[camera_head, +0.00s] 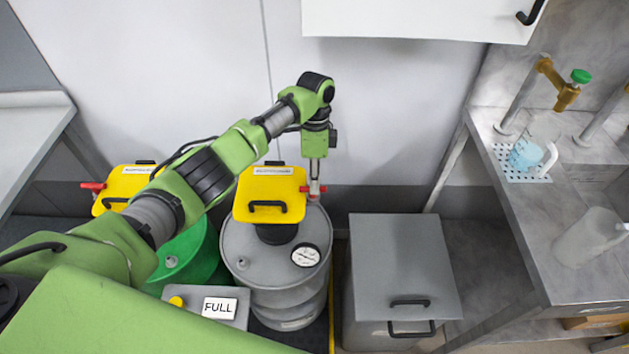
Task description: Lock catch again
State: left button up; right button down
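My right gripper is not in view.
A second yellow head (126,183) with a red catch (93,186) stands at the left, near a green drum (180,258), partly behind my arm. A grey box (216,307) reads FULL. A lidded grey bin (400,265) and a bench with glassware (570,255) are at the right.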

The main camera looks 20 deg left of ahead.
pick_arm(q)
jog(key=o, duration=0.3)
jog(key=shift+n, duration=0.3)
